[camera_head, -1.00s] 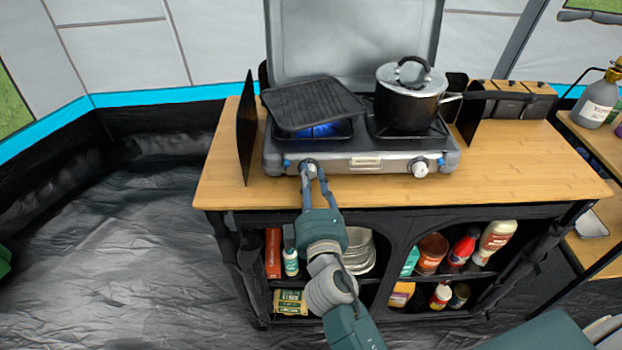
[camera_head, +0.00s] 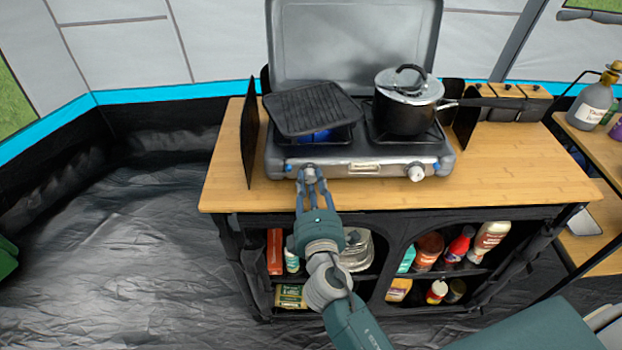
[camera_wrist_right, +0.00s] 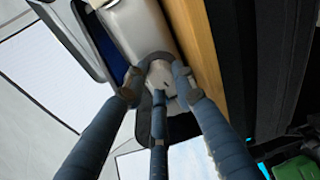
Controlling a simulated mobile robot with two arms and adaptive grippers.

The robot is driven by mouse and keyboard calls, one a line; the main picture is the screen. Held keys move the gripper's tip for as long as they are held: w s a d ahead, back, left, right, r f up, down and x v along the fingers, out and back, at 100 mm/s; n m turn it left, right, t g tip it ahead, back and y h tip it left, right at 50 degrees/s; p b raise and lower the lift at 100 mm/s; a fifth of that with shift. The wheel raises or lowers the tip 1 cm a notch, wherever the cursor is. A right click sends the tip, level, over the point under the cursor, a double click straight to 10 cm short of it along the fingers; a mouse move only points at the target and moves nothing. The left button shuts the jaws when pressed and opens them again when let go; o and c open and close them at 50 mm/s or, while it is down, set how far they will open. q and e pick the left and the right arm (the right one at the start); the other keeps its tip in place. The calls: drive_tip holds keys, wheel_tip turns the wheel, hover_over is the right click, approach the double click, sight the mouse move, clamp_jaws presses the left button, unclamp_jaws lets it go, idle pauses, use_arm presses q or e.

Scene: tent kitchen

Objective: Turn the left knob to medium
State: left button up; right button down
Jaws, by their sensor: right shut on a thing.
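The two-burner camping stove (camera_head: 345,165) stands on the wooden counter with its lid raised. Its left knob (camera_head: 310,171) is on the front face, mostly covered by my fingertips, so its exact setting is hard to read. My right gripper (camera_head: 311,176) reaches up from below and is shut on this knob. In the right wrist view the fingers (camera_wrist_right: 158,80) close around the knob from both sides, against the stove's pale front. A blue glow (camera_head: 318,137) shows under the griddle pan (camera_head: 312,108) on the left burner. My left gripper is not in view.
The right knob (camera_head: 416,173) is free. A lidded pot (camera_head: 407,100) sits on the right burner, its handle pointing right. A dark upright panel (camera_head: 250,135) stands left of the stove. Shelves below hold cans and bottles.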

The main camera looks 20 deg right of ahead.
drive_tip(key=shift+d+r+n, duration=0.1)
drive_tip(key=shift+n, duration=0.4)
drive_tip(key=c, duration=1.7)
unclamp_jaws()
drive_tip(key=shift+c, duration=0.2)
drive_tip(key=shift+o, duration=0.3)
drive_tip(key=shift+w, duration=0.1)
drive_tip(key=v, duration=1.2)
